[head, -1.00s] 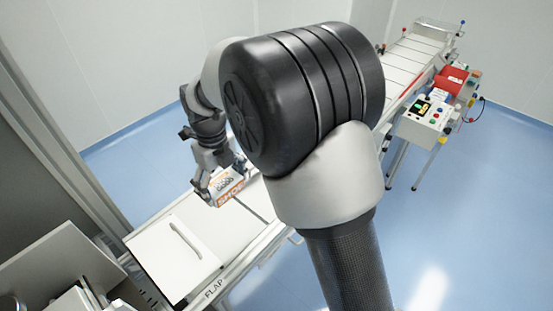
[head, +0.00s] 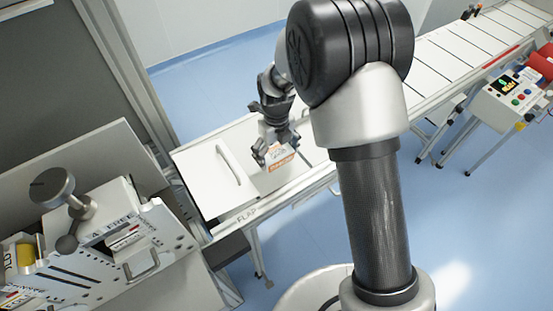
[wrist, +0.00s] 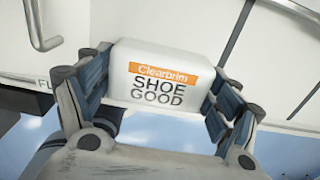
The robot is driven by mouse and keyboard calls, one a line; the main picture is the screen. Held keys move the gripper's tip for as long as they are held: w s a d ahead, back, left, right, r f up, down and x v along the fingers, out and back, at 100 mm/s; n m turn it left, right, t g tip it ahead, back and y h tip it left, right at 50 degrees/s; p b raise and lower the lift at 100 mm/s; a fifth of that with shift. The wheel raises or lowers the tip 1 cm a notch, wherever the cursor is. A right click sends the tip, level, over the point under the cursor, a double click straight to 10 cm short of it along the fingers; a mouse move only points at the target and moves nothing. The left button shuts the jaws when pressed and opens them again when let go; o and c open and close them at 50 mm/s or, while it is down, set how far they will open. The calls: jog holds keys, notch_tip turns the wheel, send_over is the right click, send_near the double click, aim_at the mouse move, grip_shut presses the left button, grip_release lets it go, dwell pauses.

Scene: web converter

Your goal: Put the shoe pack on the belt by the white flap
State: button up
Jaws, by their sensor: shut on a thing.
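The shoe pack (head: 281,164) is a white pack with an orange band; in the wrist view (wrist: 160,88) its label reads "Clearbrim SHOE GOOD". My gripper (head: 275,148) is shut on it, with a finger on each side of it in the wrist view (wrist: 160,100). The pack is over or on the belt (head: 312,160), just right of the white flap; I cannot tell whether it touches the belt. The white flap (head: 208,185) lies flat with a bar handle, and "FLAP" is marked on the rail before it.
A machine (head: 105,240) with a knob and packs in it stands at the lower left. The belt runs on to the upper right. A control box (head: 512,97) with buttons and a red bin (head: 541,65) stand beside it. Blue floor is open in front.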

aim_at(276, 159)
jog(key=shift+f+b, duration=0.3)
jog(key=shift+f, duration=1.3)
jog(key=shift+f, duration=0.1)
jog(key=shift+f, duration=0.15)
jog(key=o, duration=1.1)
jog(key=shift+c, duration=0.2)
jog(key=shift+r, duration=0.2)
